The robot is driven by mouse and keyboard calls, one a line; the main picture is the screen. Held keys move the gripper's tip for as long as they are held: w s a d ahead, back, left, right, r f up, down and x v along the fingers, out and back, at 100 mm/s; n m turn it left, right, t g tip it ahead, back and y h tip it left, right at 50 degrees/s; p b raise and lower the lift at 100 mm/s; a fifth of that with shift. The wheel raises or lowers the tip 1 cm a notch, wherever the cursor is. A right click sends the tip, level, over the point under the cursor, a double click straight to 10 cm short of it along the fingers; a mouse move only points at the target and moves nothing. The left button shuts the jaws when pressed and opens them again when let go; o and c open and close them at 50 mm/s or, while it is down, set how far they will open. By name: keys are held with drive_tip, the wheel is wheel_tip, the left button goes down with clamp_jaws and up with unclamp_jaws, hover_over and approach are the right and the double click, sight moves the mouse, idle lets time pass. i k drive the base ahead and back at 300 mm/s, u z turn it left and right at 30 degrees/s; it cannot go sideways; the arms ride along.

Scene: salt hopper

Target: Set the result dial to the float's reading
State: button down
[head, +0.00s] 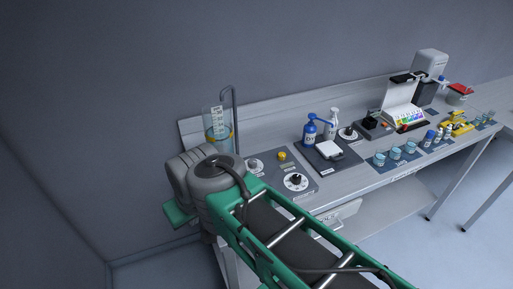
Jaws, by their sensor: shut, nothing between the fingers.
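A tall clear cylinder (217,118) with a white scale strip and an amber band, perhaps the float's level, stands at the bench's left end. The reading is too small to make out, and my arm hides the cylinder's foot. A white round dial (295,182) with a black knob sits on a dark panel to its right, near the front edge. Its setting cannot be read. A similar dial (347,133) sits further right; I cannot tell by label which is the result dial. My gripper does not show; my green arm fills the lower middle.
A grey knob (254,165) and a yellow button (282,156) share the panel. Several blue-rimmed cups (395,152) line the front edge. A bent pipe (234,105) rises behind the cylinder.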

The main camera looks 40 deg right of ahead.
sight(296, 178)
drive_tip(key=z, duration=1.55)
drive_tip(key=k, duration=0.75)
drive_tip(key=u, duration=0.45)
drive_tip(key=i, duration=0.75)
drive_tip(key=z, duration=0.65)
